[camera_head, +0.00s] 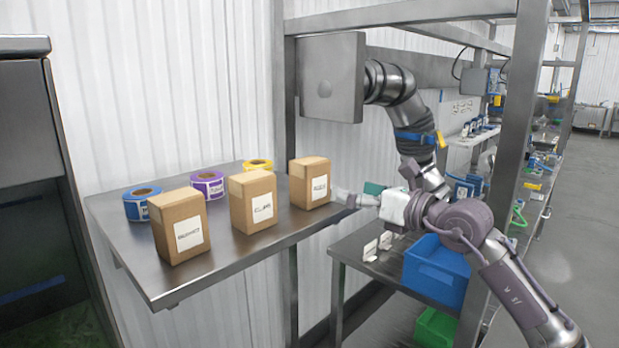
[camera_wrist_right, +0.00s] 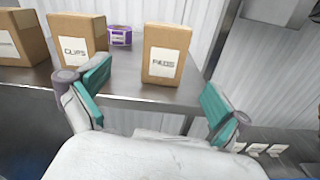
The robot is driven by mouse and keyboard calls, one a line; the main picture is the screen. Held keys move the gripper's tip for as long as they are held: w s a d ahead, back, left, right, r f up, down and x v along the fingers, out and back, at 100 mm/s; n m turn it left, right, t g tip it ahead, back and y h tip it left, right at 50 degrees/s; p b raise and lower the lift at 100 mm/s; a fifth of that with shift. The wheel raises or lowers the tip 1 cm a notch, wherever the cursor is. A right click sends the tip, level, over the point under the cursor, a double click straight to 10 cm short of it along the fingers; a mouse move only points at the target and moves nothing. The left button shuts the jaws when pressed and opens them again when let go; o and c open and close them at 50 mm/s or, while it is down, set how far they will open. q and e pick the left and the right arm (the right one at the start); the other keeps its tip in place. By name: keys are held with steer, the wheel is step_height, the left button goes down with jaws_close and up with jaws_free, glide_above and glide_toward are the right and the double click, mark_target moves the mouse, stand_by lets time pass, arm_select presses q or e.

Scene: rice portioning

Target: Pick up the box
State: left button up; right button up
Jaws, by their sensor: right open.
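Three brown cardboard boxes with white labels stand upright in a row on a metal shelf (camera_head: 222,261). They are the left box (camera_head: 179,225), the middle box (camera_head: 253,200) labelled CLIPS, and the right box (camera_head: 309,182). My right gripper (camera_head: 358,195) is just right of the right box, beside the shelf's right end. In the right wrist view, its green-padded fingers (camera_wrist_right: 153,90) are spread wide and empty. The right box (camera_wrist_right: 166,54) stands ahead, between the fingers in the picture, with a gap to them. The middle box (camera_wrist_right: 77,40) appears behind the left finger. My left gripper is out of view.
A blue roll (camera_head: 141,203), a purple roll (camera_head: 208,185) and a yellow roll (camera_head: 258,164) stand behind the boxes. A metal post (camera_head: 289,110) rises behind the right box. A blue bin (camera_head: 436,269) and a green bin (camera_head: 435,327) are lower right. The shelf front is clear.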

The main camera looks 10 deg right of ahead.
step_height(320, 180, up, 4)
steer(key=f+n, duration=0.1)
steer(key=p, duration=0.3)
glide_toward(301, 159)
steer(key=x, duration=0.2)
steer(key=shift+w+a+t+h, duration=0.3)
steer(key=shift+w, duration=0.2)
steer(key=p+x, duration=0.3)
steer(key=x, duration=0.1)
steer(key=shift+w+d, duration=0.1)
steer(key=shift+w, duration=0.2)
steer(key=shift+w+a+f, duration=0.2)
steer(key=shift+w+a, duration=0.05)
steer(key=shift+w, duration=0.05)
steer(key=shift+s+d, duration=0.1)
steer(key=shift+c, duration=0.2)
